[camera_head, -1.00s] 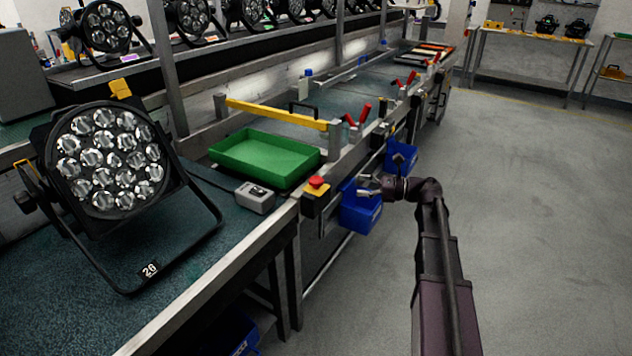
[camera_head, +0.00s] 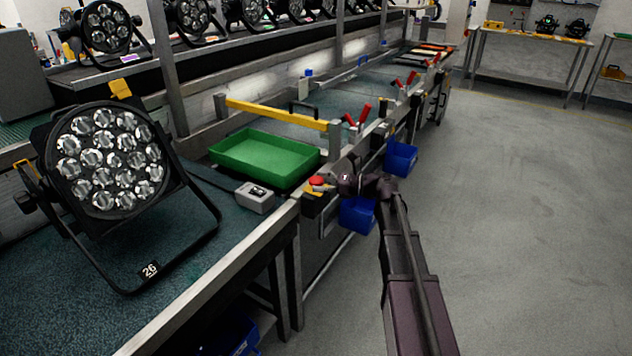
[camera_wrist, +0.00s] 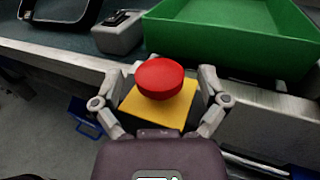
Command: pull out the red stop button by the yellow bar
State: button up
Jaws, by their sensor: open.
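The red stop button (camera_head: 317,181) sits on a yellow-topped box on the bench's front edge, just right of the green tray's near corner. In the wrist view the round red button (camera_wrist: 160,77) stands above its yellow plate (camera_wrist: 158,108). My gripper (camera_wrist: 160,82) is open, with one finger on each side of the button and box. I cannot tell whether the fingers touch them. In the head view my gripper (camera_head: 326,184) is at the button and partly covers its box. The yellow bar (camera_head: 275,113) spans two grey posts behind the green tray.
The green tray (camera_head: 222,161) lies beyond the button, and a grey switch box (camera_head: 254,198) is to its left. Blue bins (camera_head: 357,216) hang below the bench edge. Red-handled clamps (camera_head: 364,113) stand farther along. A large par can (camera_head: 110,160) stands at left. The floor at right is clear.

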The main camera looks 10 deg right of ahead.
jog(key=shift+w+a, duration=0.1)
jog(key=shift+a, duration=0.2)
grip_shut()
jog(key=shift+r+p, duration=0.65)
grip_release()
jog(key=shift+d, duration=0.15)
